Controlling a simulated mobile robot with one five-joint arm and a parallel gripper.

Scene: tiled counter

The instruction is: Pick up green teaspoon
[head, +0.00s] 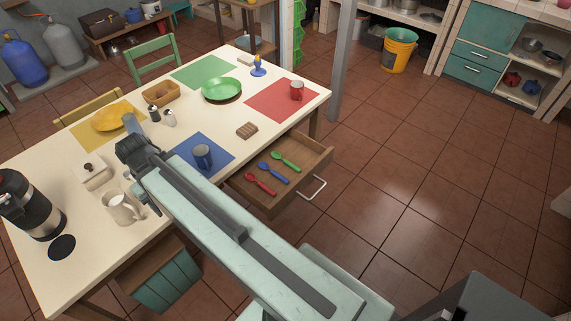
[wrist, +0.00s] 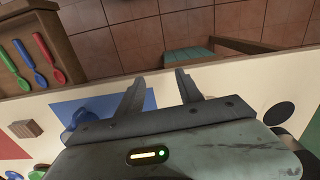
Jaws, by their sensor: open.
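The green teaspoon (head: 286,161) lies in an open wooden drawer (head: 318,167), at the right of a row with a blue spoon (head: 272,173) and a red spoon (head: 260,183). In the wrist view the green teaspoon (wrist: 21,83) is at the far left, beside the blue spoon (wrist: 27,58) and the red spoon (wrist: 46,52). My gripper (wrist: 160,88) is open and empty. It is above the table, well to the left of the drawer in the head view, where my arm hides part of its surroundings.
The cream table (head: 75,150) holds a blue mug (head: 203,155), a white mug (head: 121,207), a brown block (head: 247,131), a dark flask (head: 28,207) and plates on mats. The drawer has a metal handle (head: 317,190). The tiled floor (head: 390,190) right of it is clear.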

